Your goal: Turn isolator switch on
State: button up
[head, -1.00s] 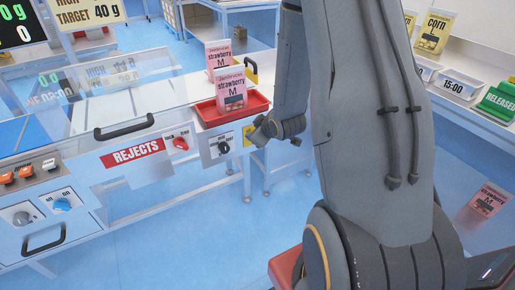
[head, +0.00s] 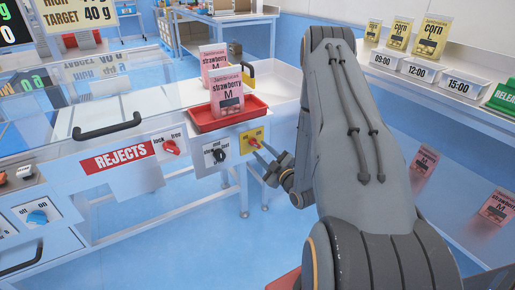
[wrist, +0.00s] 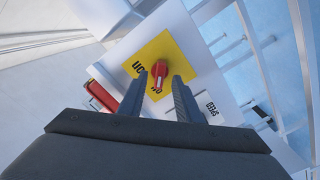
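The isolator switch is a red knob (wrist: 154,72) on a yellow plate (wrist: 174,49) in the wrist view. The plate has "on" lettering, and more lettering partly hidden by a finger and the knob. In the head view the yellow plate (head: 246,146) is on the machine's front, at the right end. My gripper (wrist: 166,75) is open and empty. Its two fingers point at the plate, with the knob showing between their tips. In the head view my gripper (head: 261,158) is just right of and below the plate. I cannot tell whether the fingers touch the knob.
Left of the yellow plate are a black knob (head: 218,155) on a white plate and a red lock/free knob (head: 170,147). A red tray (head: 202,122) with pink strawberry pouches (head: 226,94) stands above. A counter with corn pouches (head: 431,36) is at the right.

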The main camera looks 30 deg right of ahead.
aim_at(257, 146)
jog(key=shift+w+a, duration=0.1)
jog(key=shift+w, duration=1.7)
jog(key=c, duration=0.7)
